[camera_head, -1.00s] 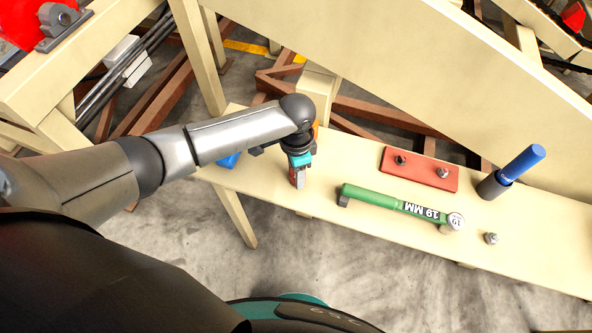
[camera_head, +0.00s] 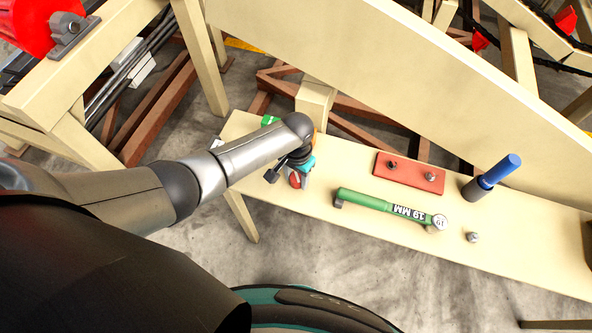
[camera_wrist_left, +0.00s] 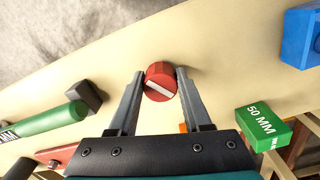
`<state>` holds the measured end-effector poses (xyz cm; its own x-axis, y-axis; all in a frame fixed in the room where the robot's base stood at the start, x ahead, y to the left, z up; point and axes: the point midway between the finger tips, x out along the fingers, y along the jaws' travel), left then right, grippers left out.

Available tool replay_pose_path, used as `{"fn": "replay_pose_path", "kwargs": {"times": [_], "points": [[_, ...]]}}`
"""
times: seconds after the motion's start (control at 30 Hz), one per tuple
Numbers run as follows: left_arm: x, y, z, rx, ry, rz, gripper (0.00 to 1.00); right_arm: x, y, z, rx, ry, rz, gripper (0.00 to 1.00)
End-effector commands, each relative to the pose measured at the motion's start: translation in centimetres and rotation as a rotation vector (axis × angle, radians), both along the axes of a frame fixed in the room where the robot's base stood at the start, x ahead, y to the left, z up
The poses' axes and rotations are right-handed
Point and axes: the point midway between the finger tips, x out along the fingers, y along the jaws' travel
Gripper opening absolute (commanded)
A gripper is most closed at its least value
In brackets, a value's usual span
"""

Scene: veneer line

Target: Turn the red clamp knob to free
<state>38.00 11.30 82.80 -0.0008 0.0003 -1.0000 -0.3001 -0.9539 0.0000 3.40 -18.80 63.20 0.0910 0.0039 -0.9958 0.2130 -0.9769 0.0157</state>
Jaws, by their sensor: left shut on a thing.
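The red clamp knob (camera_wrist_left: 160,82) is a short red cylinder with a white line across its top; the line runs diagonally in the left wrist view. My left gripper (camera_wrist_left: 160,78) has one grey finger on each side of it and is shut on it, near the edge of the cream bench. In the head view the knob (camera_head: 295,180) shows as a small red patch beside the teal part of my left gripper (camera_head: 294,177). My wrist partly hides it there. My right gripper is not in view.
The bench (camera_head: 345,225) also bears a green 19 MM wrench (camera_head: 385,205), a red plate (camera_head: 410,172) with two bolts, a blue-handled tool (camera_head: 490,177) and a loose nut (camera_head: 473,237). A green 50 MM block (camera_wrist_left: 262,125) and a blue block (camera_wrist_left: 302,38) lie near the gripper.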

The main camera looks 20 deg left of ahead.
Motion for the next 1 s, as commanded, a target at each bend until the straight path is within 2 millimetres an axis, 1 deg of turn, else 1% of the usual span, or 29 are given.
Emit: {"fn": "replay_pose_path", "kwargs": {"times": [0.03, 0.1, 0.4, 0.7, 1.0], "points": [[-0.2, -0.2, 0.3, -0.003, 0.004, 0.045, 0.00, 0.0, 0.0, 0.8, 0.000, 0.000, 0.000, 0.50], [-0.2, -0.2, 0.3, -0.003, 0.004, 0.113, 0.00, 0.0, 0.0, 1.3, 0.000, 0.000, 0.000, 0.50], [-0.1, -0.3, 0.2, -0.002, 0.004, 0.397, 0.00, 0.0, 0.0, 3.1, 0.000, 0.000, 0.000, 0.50], [-0.1, -0.4, 0.1, -0.002, 0.003, 0.666, 0.00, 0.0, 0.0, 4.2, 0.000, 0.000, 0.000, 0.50], [0.0, -0.4, 0.0, -0.001, 0.001, 0.860, 0.00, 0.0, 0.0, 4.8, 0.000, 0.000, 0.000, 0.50]]}}
